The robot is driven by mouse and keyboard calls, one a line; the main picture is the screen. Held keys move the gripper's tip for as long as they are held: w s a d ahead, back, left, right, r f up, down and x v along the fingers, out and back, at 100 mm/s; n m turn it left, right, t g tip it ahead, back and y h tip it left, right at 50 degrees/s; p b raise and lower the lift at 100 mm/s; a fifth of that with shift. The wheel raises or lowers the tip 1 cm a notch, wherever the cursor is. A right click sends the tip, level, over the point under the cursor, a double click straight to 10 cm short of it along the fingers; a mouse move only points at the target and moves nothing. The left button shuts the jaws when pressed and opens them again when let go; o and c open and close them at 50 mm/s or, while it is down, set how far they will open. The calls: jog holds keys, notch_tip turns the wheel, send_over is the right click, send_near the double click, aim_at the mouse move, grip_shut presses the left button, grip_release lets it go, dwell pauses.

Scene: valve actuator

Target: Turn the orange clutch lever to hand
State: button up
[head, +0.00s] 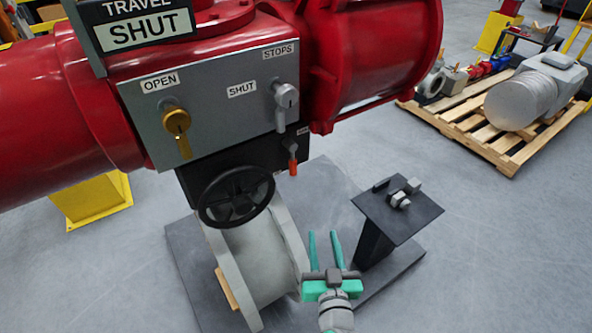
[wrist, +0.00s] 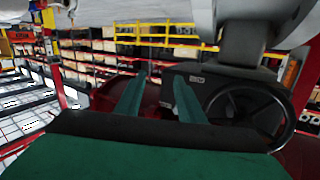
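The orange clutch lever (head: 293,166) hangs down from a dark pivot at the right end of the black box (head: 245,158), under the grey panel. A small label (head: 303,131) sits above it, too small to read. My gripper (head: 324,236) has green fingers, apart and empty, below and right of the lever and not touching it. In the wrist view the two fingers (wrist: 157,95) are also apart with nothing between them. I cannot pick out the lever for certain in the wrist view.
A black handwheel (head: 236,196) is left of the lever; it shows in the wrist view (wrist: 250,112). The grey panel (head: 215,105) carries a yellow lever (head: 177,130) and a grey lever (head: 284,100). A dark stand (head: 398,215) is right of my gripper.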

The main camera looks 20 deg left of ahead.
aim_at(294, 166)
jog(key=w+a+r+n+g+y, duration=0.1)
jog(key=w+a+r+n+y, duration=0.4)
jog(key=r, duration=0.5)
jog(key=shift+m+h, duration=0.4)
jog(key=shift+m, duration=0.2)
jog(key=x, duration=1)
jog(key=shift+a+f, duration=0.3)
jog(key=shift+a, duration=0.2)
grip_shut()
